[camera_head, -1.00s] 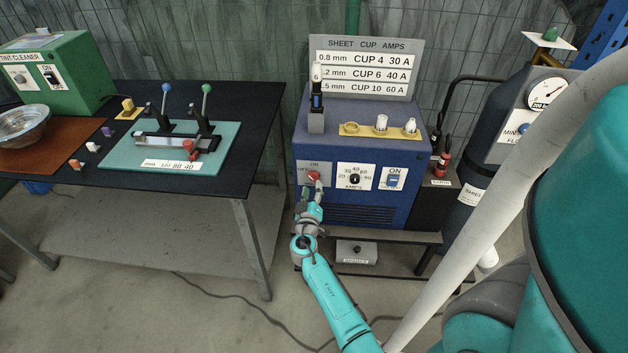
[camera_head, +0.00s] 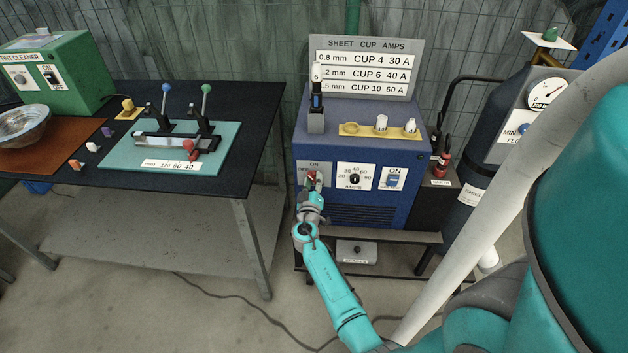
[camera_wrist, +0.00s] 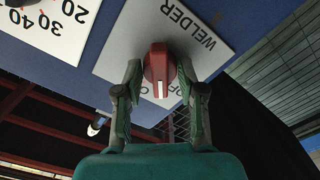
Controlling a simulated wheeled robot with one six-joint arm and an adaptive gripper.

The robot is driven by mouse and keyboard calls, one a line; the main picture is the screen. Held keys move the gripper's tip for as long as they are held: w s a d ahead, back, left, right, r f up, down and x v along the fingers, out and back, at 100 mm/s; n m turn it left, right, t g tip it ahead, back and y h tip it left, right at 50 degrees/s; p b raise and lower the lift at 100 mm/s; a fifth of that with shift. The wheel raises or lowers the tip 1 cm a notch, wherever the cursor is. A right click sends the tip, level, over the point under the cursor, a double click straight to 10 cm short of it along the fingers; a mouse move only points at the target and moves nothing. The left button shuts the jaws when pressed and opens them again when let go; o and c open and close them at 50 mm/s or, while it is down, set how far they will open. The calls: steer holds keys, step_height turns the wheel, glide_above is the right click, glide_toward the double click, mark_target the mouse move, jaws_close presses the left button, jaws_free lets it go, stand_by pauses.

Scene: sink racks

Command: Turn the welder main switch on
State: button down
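The welder switch is a red knob (camera_wrist: 157,66) on a white plate (camera_wrist: 122,56) marked WELDER. In the wrist view the plate is upside down. A pale mark on the knob points down in the picture; the letters near it are partly hidden by my fingers. In the wrist view my gripper (camera_wrist: 160,82) has one finger on each side of the knob. Narrow gaps seem to show between fingers and knob.
Right of the switch are an AMPS dial (camera_head: 354,179) and an ON rocker switch (camera_head: 393,181). A grey gas cylinder (camera_head: 487,150) stands at the right, a black-topped table (camera_head: 235,165) at the left. A small grey box (camera_head: 357,253) sits on the low shelf.

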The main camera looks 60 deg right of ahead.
mark_target(313, 181)
steer(key=m, duration=0.7)
steer(key=c, duration=1)
jaws_free()
steer(key=shift+c, duration=0.2)
steer(key=shift+v, duration=2.5)
